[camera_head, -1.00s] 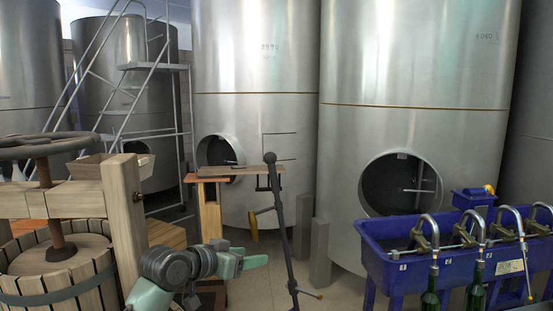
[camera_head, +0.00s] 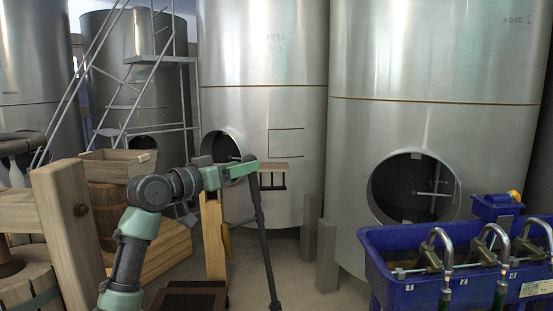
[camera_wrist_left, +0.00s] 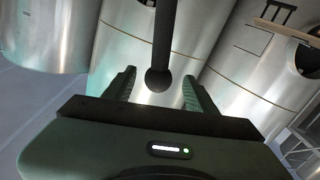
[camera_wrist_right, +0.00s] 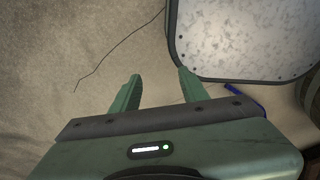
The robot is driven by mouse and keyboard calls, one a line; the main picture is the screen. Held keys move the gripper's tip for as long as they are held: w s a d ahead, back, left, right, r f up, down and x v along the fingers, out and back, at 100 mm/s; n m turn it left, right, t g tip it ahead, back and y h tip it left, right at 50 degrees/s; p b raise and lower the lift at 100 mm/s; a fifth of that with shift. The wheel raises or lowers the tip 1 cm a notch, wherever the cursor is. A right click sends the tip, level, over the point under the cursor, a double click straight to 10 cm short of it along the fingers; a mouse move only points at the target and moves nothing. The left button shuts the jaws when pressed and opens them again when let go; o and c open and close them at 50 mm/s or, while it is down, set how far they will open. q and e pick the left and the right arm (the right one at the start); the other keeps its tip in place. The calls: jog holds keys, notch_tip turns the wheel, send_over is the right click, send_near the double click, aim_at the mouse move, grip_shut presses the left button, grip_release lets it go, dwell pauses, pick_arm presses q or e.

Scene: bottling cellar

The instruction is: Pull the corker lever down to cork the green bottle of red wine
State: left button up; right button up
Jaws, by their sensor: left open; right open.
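The corker lever (camera_head: 265,245) is a long dark rod standing nearly upright in the head view. Its round knob (camera_wrist_left: 157,80) shows in the left wrist view between the two fingers of my left gripper (camera_wrist_left: 159,74). That gripper is open, and I cannot tell whether the fingers touch the knob. In the head view my left gripper (camera_head: 252,165) is at the lever's top and covers it. The lower part of the corker is cut off below, and no bottle shows in it. My right gripper (camera_wrist_right: 157,75) is open and empty in the right wrist view, above the floor.
A blue filling trough (camera_head: 405,275) with metal spouts stands at the right, with green bottle necks (camera_head: 445,298) below the spouts. Steel tanks (camera_head: 265,60) fill the back. A wooden press post (camera_head: 68,225) stands at left. A grey metal plate (camera_wrist_right: 245,35) is near my right gripper.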

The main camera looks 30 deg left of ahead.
aim_at(251, 160)
pick_arm(q)
jog(key=w+p, duration=0.2)
jog(key=w+d+r, duration=0.1)
jog(key=shift+w+p, duration=0.4)
jog(key=x, duration=0.2)
jog(key=shift+w+f+p, duration=0.25)
jog(key=shift+w+p, duration=0.05)
jog(key=shift+p, duration=0.05)
grip_shut()
pick_arm(e)
jog(key=s+r, duration=0.3)
jog(key=shift+s+a+r, duration=0.15)
jog(key=shift+r, duration=0.1)
jog(key=shift+d, duration=0.2)
